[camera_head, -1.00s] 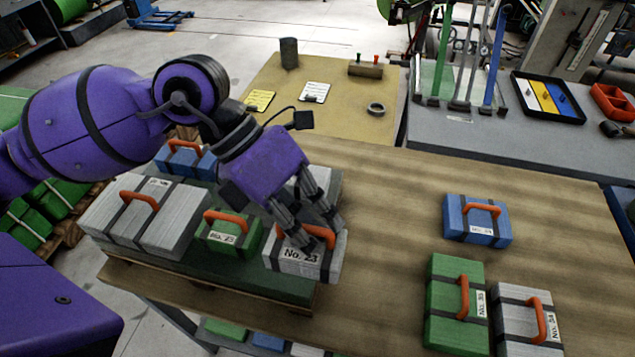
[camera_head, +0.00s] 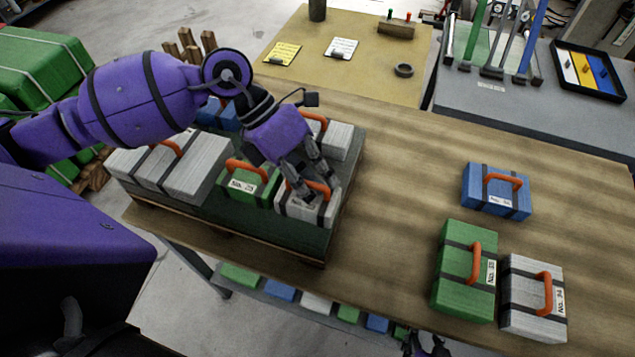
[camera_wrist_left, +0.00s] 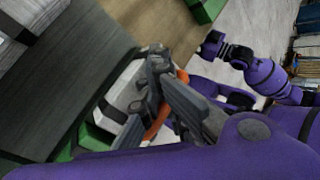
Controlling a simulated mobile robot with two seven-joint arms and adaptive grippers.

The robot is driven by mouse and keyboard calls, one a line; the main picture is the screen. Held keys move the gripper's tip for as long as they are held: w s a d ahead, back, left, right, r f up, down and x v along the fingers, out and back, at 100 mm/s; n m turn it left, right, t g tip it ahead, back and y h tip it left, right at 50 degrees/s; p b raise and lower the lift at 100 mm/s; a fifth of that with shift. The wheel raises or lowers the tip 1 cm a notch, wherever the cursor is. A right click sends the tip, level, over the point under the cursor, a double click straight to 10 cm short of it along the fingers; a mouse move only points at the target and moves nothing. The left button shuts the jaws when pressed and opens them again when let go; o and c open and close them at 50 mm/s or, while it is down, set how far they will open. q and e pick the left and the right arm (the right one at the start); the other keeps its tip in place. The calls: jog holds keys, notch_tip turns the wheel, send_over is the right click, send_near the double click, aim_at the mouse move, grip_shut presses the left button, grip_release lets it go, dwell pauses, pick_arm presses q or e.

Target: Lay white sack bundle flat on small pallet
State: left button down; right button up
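The white sack bundle (camera_head: 297,213) has dark straps, a label and an orange handle. It appears to lie flat at the front right corner of the small pallet (camera_head: 255,240), beside a green bundle (camera_head: 237,183). My left gripper (camera_head: 310,192) is over it with its fingers around the orange handle, and looks shut on it. In the left wrist view the fingers (camera_wrist_left: 165,98) straddle the handle, with the white bundle (camera_wrist_left: 122,92) behind. The fingers hide part of its top. My right gripper (camera_head: 428,347) shows only partly at the bottom edge; its opening is unclear.
On the pallet are also white bundles (camera_head: 200,170) at left and back right (camera_head: 342,139), and a blue one behind (camera_head: 215,114). Blue (camera_head: 482,190), green (camera_head: 455,285) and white (camera_head: 520,310) bundles stand on the table at right. The table's middle (camera_head: 400,190) is clear.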

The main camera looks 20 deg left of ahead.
pick_arm(q)
jog(key=shift+f, duration=0.1)
jog(key=c, duration=1.9)
grip_release()
jog(key=shift+a+r, duration=0.3)
jog(key=shift+r, duration=0.05)
jog(key=b+v, duration=0.1)
jog(key=v, duration=1)
jog(key=shift+r, duration=0.25)
